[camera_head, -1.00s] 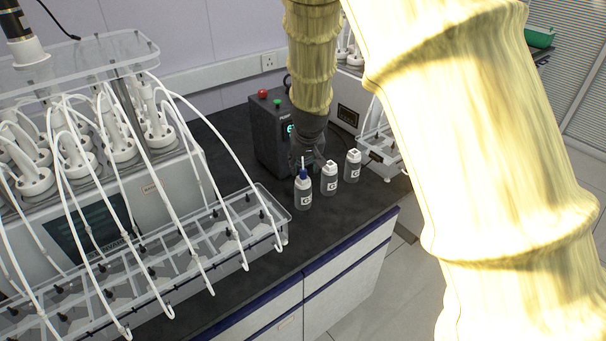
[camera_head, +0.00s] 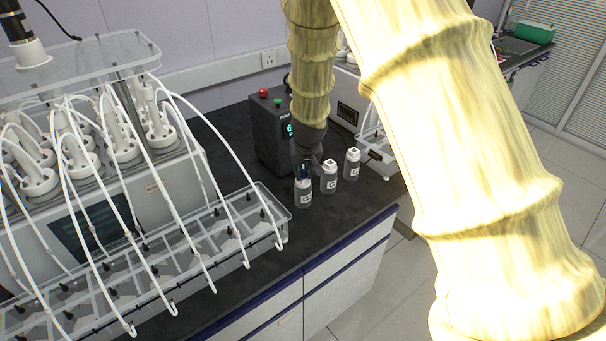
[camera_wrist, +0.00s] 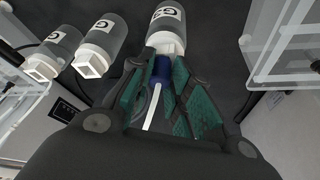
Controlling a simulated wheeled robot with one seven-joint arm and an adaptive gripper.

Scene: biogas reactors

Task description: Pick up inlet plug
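The inlet plug is blue with a thin white tube, and it shows in the wrist view (camera_wrist: 160,70). It sits on the neck of a clear bottle marked C (camera_head: 304,194), which also shows at the top of the wrist view (camera_wrist: 168,22). My gripper (camera_wrist: 164,72) points down over this bottle, with its green-padded fingers on either side of the blue plug. The fingers look open, with the white tube running between them. Whether the tips touch the plug is hard to tell. In the head view my gripper mostly hides the plug.
Two similar bottles with white square caps stand close by (camera_head: 328,177) (camera_head: 352,163). A dark control box (camera_head: 272,140) stands behind. A clear rack with white tubes (camera_head: 262,204) is at left. The bench's front edge is near the bottles.

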